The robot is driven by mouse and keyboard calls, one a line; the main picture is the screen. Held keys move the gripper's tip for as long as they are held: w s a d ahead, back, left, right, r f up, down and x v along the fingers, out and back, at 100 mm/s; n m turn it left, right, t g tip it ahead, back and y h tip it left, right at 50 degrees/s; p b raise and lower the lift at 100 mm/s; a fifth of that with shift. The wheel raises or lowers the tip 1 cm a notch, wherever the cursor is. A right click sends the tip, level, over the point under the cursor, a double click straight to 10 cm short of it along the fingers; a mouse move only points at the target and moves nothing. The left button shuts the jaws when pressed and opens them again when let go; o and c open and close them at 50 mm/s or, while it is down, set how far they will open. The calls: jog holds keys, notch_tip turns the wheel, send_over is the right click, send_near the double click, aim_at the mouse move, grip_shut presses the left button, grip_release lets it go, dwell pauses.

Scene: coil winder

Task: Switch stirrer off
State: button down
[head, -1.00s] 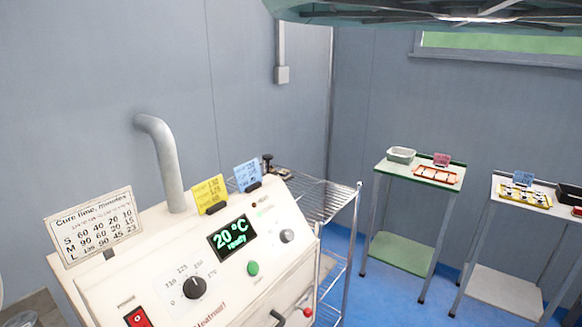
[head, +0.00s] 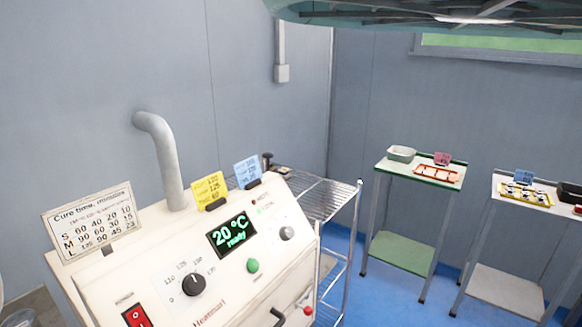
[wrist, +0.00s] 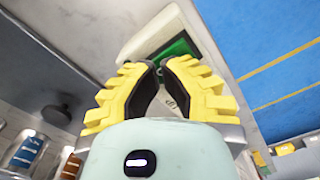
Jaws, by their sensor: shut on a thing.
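A small dark mark on the panel shows between the fingers. I cannot tell for sure whether this panel belongs to the stirrer. My gripper does not show in the head view, and no stirrer can be clearly made out there.
A cream oven (head: 180,250) with a red switch (head: 137,316), dial (head: 194,284) and "20 °C ready" display (head: 233,236) stands in front. A wire rack (head: 325,197) is behind it. A green-topped table (head: 420,172) and a white-topped table (head: 520,191) carry trays. Blue floor lies between.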

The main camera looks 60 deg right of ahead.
jog(key=shift+r, duration=0.1)
jog(key=shift+r+p, duration=2)
jog(key=shift+r, duration=1.35)
